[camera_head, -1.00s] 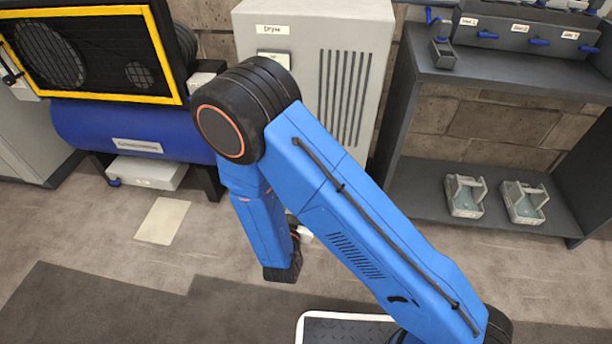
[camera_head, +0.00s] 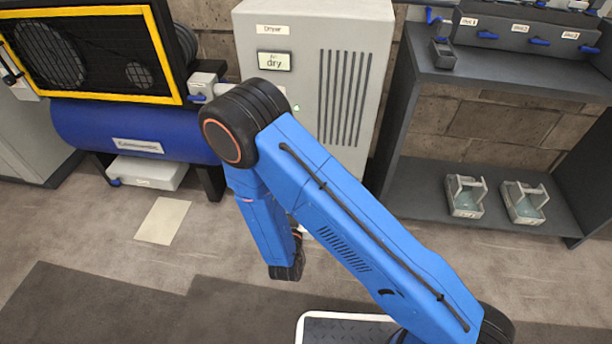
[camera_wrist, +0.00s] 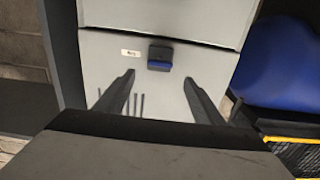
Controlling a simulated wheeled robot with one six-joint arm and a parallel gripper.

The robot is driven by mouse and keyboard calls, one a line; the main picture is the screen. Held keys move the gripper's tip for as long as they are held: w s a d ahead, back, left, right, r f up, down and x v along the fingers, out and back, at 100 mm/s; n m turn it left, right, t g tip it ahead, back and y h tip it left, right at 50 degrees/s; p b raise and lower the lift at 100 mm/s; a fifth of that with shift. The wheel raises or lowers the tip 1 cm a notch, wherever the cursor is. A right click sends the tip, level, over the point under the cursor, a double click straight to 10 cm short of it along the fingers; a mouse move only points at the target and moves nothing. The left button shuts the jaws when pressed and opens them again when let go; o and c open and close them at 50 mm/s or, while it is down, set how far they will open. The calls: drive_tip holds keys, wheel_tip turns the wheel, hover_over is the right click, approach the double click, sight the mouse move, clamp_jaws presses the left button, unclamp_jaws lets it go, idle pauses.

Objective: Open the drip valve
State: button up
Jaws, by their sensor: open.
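In the wrist view a small blue lever on a dark block (camera_wrist: 160,58) sits on the face of a light grey cabinet. A small white label beside it is too small to read; this looks like the drip valve, but I cannot confirm it. My gripper (camera_wrist: 160,76) is open and empty, with one finger on each side of the picture and the blue lever beyond the fingertips, roughly between them. In the head view my arm covers the lower part of the grey dryer cabinet (camera_head: 355,35), and the gripper and lever are hidden there.
The dryer shows a "dry" panel (camera_head: 274,61). A blue tank (camera_head: 130,130) stands to its left, with a white box (camera_head: 150,173) below it. A small valve box (camera_head: 203,84) sits beside the dryer. A dark shelf (camera_head: 500,75) with blue levers stands right. A pale sheet (camera_head: 163,221) lies on open floor.

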drive_tip(key=w, duration=0.7)
drive_tip(key=w+d, duration=0.1)
drive_tip(key=w, duration=0.2)
drive_tip(key=shift+w, duration=0.35)
drive_tip(key=c, duration=1)
